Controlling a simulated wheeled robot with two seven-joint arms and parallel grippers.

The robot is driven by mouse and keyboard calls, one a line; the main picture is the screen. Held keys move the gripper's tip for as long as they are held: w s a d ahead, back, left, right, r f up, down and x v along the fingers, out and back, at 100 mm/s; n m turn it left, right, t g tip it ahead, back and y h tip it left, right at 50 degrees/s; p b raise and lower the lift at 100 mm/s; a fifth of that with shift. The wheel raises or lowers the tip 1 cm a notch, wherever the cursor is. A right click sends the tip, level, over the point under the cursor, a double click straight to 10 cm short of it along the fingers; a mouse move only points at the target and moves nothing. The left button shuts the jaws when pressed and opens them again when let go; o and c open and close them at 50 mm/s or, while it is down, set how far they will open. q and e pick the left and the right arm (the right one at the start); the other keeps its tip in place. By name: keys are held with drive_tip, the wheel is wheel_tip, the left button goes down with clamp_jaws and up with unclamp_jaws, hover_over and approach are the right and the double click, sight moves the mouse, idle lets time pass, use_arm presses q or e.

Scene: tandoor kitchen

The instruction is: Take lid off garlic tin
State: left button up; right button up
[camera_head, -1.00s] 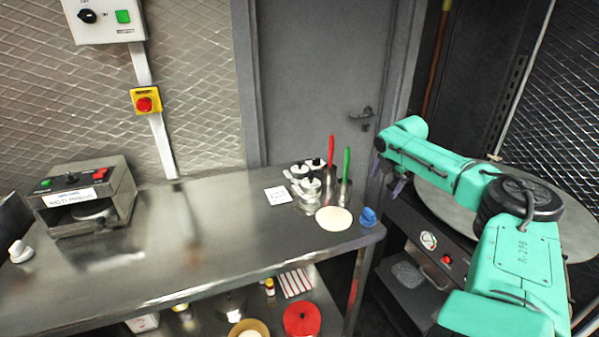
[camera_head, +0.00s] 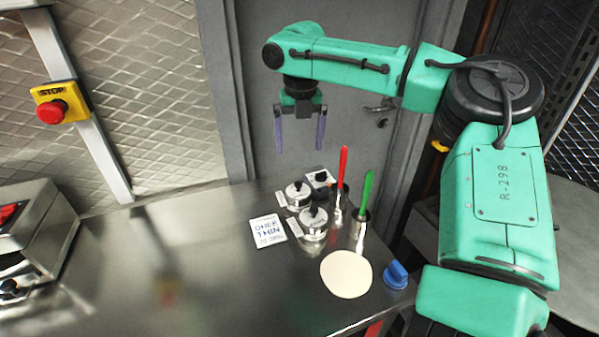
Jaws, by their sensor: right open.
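Several small metal tins with black-knobbed lids stand together near the right end of the steel table. One tin is in front (camera_head: 313,231), one is behind it to the left (camera_head: 298,196), and one is at the back right (camera_head: 319,180). Their small labels are too small to read, so I cannot tell which is the garlic tin. All lids that I can see are on. My right gripper (camera_head: 299,149) points down above and behind the tins, open and empty, with its two fingers apart. My left gripper is out of view.
A red-handled brush (camera_head: 342,170) and a green-handled brush (camera_head: 367,190) stand in metal cups right of the tins. A flat dough round (camera_head: 346,274), a blue object (camera_head: 396,274) and a printed card (camera_head: 268,231) lie nearby. The table's middle (camera_head: 220,285) is clear.

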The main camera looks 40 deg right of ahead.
wheel_tip(320, 180, down, 2)
drive_tip(key=w, duration=0.1)
hover_over(298, 182)
drive_tip(key=s+a, duration=0.1)
drive_tip(key=s, duration=0.1)
drive_tip(key=f, duration=0.4)
drive_tip(key=shift+w+a+f, duration=0.1)
drive_tip(key=shift+a+f, duration=0.1)
drive_tip(key=shift+f, duration=0.2)
drive_tip(key=f, duration=0.2)
drive_tip(key=w+f+p, duration=0.1)
drive_tip(key=f, duration=0.1)
drive_tip(key=d+f, duration=0.1)
drive_tip(key=f, duration=0.2)
drive_tip(key=shift+w+d+p, duration=0.1)
drive_tip(key=shift+w+p, duration=0.15)
drive_tip(key=shift+p, duration=0.1)
drive_tip(key=c, duration=1)
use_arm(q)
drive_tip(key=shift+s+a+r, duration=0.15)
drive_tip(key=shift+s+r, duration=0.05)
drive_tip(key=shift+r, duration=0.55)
use_arm(e)
drive_tip(key=shift+r, duration=0.1)
